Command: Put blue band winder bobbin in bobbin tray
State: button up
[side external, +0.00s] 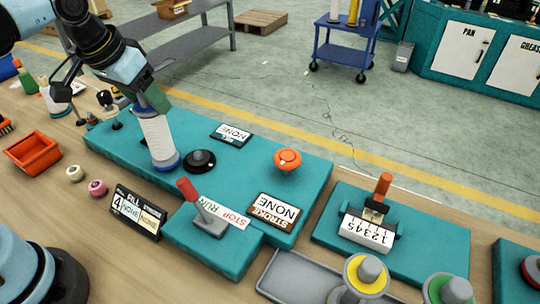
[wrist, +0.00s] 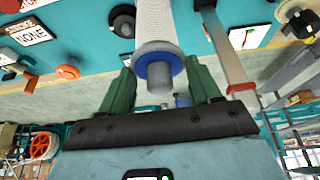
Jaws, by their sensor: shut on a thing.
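The blue band winder bobbin (side external: 157,138) is a white wound spool with a blue flange at its lower end. It stands nearly upright, slightly tilted, over the left part of the teal machine base; I cannot tell whether it touches the base. My gripper (side external: 152,104) is shut on its upper end. In the wrist view the bobbin's blue flange and grey end (wrist: 158,66) show between the green fingers of my gripper (wrist: 161,90). The grey tray (side external: 290,272), apparently the bobbin tray, lies at the front, with a yellow-banded bobbin (side external: 367,273) at its right end.
A black knob (side external: 199,160) is just right of the bobbin. A red-handled lever (side external: 200,205), an orange button (side external: 288,158) and a sign (side external: 274,211) stand between it and the tray. A green-banded bobbin (side external: 448,290) is right of the tray. An orange bin (side external: 32,153) is at left.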

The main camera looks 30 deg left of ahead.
notch_tip(320, 180, up, 7)
jog(key=shift+f, duration=0.1)
jog(key=w+d+m+g+h, duration=0.1)
jog(key=d+m+h, duration=0.2)
jog(key=d+m, duration=0.85)
jog(key=s+d+m+g+h, duration=0.15)
jog(key=s+d+m, duration=0.25)
jog(key=d, duration=0.8)
jog(key=s+d+m+g, duration=0.3)
jog(key=s+d+m, duration=0.15)
jog(key=d, duration=0.65)
notch_tip(320, 180, down, 11)
jog(key=shift+s+d+r, duration=0.2)
jog(key=shift+s+d, duration=0.1)
jog(key=shift+s, duration=0.05)
jog(key=shift+f, duration=0.4)
jog(key=o, duration=1.7)
